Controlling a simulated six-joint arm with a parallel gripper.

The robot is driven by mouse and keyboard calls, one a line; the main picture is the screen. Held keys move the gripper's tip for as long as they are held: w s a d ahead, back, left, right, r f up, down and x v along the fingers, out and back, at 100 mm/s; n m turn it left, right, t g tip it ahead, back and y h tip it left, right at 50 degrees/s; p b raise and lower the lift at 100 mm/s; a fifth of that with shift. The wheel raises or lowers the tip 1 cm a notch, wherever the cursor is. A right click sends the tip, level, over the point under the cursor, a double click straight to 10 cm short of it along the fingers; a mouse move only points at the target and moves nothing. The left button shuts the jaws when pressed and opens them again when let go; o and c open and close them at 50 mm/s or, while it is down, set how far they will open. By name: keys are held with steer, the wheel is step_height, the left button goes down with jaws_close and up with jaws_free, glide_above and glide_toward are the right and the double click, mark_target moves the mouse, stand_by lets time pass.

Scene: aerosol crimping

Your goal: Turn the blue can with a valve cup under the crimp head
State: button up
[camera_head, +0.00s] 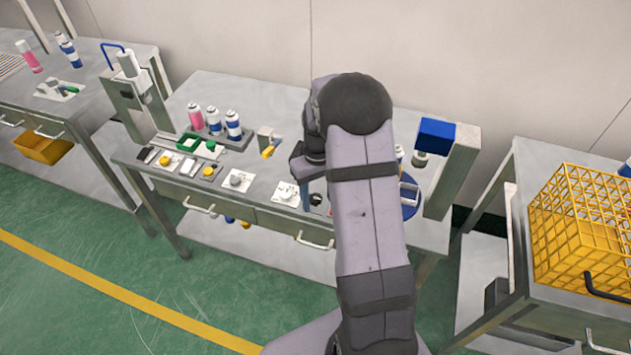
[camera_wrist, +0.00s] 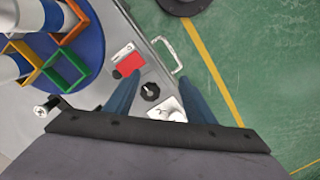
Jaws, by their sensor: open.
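The crimp head (camera_head: 437,135) is a blue block on a grey column at the right of the bench. A blue round turntable (camera_head: 409,197) lies below it, mostly hidden by my arm; it also shows in the wrist view (camera_wrist: 88,62). It bears orange, green and yellow square frames (camera_wrist: 66,71). Two white-and-blue cans, one at the left edge (camera_wrist: 12,66) and one at the top (camera_wrist: 38,16), stand there, cut off by the picture. I cannot tell which has a valve cup. My gripper (camera_wrist: 158,98) is open and empty, over the bench's front strip beside the turntable.
A red pad (camera_wrist: 130,65), a black knob (camera_wrist: 150,91) and a white plate (camera_wrist: 166,108) lie below my fingers. A rack (camera_head: 222,139) with pink and blue-white cans stands left of my arm. A yellow crate (camera_head: 585,235) is on the right bench.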

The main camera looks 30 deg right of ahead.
mark_target(315, 198)
steer(key=w+r+n, duration=0.1)
steer(key=w+d+r+n, duration=0.1)
steer(key=w, duration=0.1)
steer(key=w+r+n+t, duration=0.1)
steer(key=w, duration=0.1)
steer(key=shift+d+r, duration=0.2)
steer(key=shift+r, duration=0.1)
steer(key=shift+s+a+n, duration=0.1)
steer(key=shift+s+n, duration=0.35)
steer(key=shift+n, duration=1.35)
steer(key=shift+f+p, duration=1.15)
steer(key=shift+f, duration=2.5)
steer(key=c, duration=1.1)
